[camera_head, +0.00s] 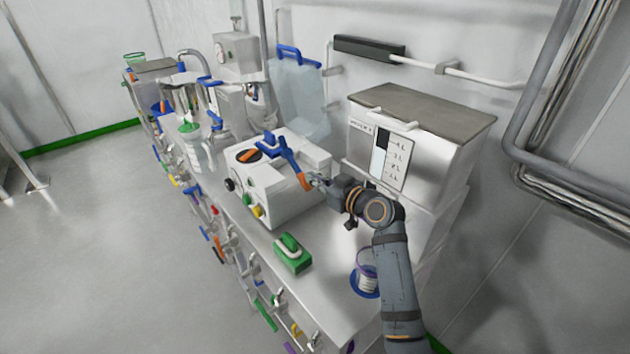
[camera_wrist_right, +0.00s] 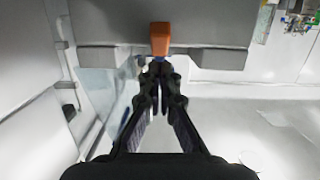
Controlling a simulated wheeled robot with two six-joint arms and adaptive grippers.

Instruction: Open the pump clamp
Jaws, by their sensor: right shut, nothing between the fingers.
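The white pump (camera_head: 275,205) stands on the bench in the middle of the head view, with a dark round head and an orange part on top. Its clamp lever (camera_head: 292,161) is a blue arm with an orange tip, and it slants over the pump toward my right gripper. My right gripper (camera_head: 315,182) is shut and empty, right by the orange tip. In the right wrist view the orange tip (camera_wrist_right: 160,38) is just ahead of the closed fingertips (camera_wrist_right: 160,72). I cannot tell whether they touch. My left gripper is not in view.
A steel-topped box with a level scale (camera_head: 420,150) stands behind my right wrist. A green block with a handle (camera_head: 293,254) and a blue-based spool (camera_head: 365,281) are on the near bench. A clear blue-handled bag (camera_head: 300,95) hangs behind. Bare bench lies between block and spool.

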